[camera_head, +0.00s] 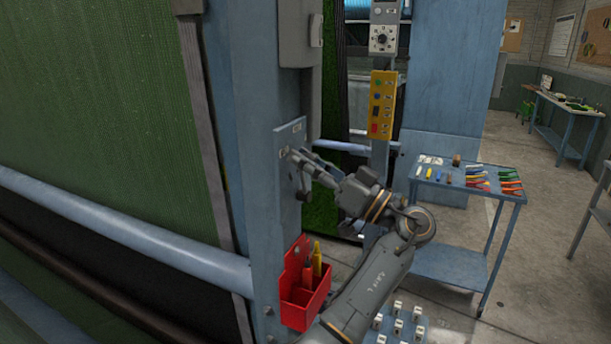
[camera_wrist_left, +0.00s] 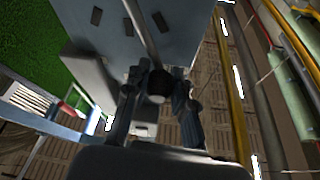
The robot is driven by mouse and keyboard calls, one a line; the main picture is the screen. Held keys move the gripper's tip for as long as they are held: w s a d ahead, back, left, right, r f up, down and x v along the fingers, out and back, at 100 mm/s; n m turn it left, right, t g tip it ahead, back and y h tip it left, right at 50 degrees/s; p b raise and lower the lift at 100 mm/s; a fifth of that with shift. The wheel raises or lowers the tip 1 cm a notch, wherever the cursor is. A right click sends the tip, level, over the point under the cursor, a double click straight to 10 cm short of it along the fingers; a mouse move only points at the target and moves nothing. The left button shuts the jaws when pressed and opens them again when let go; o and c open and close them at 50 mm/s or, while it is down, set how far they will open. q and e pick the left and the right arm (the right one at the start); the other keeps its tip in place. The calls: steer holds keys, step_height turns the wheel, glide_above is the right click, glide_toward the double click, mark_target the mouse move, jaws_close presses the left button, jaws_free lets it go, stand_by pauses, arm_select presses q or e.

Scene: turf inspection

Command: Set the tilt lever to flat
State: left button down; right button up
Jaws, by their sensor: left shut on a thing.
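The tilt lever is a thin grey rod (camera_wrist_left: 141,27) with a dark knob (camera_wrist_left: 157,84), seen in the left wrist view in front of a blue-grey plate (camera_wrist_left: 105,35) with several dark marks. My left gripper (camera_wrist_left: 158,92) is shut on the knob, one finger on each side of it. In the head view my left gripper (camera_head: 297,160) is at the small lever plate (camera_head: 291,131) on the blue machine post (camera_head: 262,190). The lever is mostly hidden there by the fingers, and its setting cannot be read. My right gripper is not in view.
A red holder (camera_head: 303,303) with tools hangs on the post below my left arm. A yellow button panel (camera_head: 382,104) stands behind. A blue tool cart (camera_head: 440,181) is to the right. Green turf (camera_head: 110,100) fills the left. Open floor lies at the right.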

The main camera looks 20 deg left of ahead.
mark_target(301, 140)
arm_select(q)
steer(key=w+m+b, duration=0.1)
steer(key=w+m+t+b, duration=0.1)
steer(key=m, duration=0.1)
steer(key=shift+r, duration=0.15)
steer(key=shift+w+r+m+t+h+b, duration=0.15)
steer(key=shift+w+m+t+h+b, duration=0.3)
steer(key=shift+m, duration=0.4)
steer(key=shift+w+r+m+t+h+b, duration=0.1)
steer(key=shift+w+m+t+h+b, duration=0.3)
steer(key=shift+m, duration=0.45)
steer(key=shift+w+m+t, duration=0.35)
steer(key=shift+w+m, duration=0.15)
steer(key=shift+m, duration=0.1)
steer(key=c, duration=1.1)
jaws_free()
steer(key=v, duration=0.7)
steer(key=shift+d+f, duration=0.1)
steer(key=shift+d, duration=0.1)
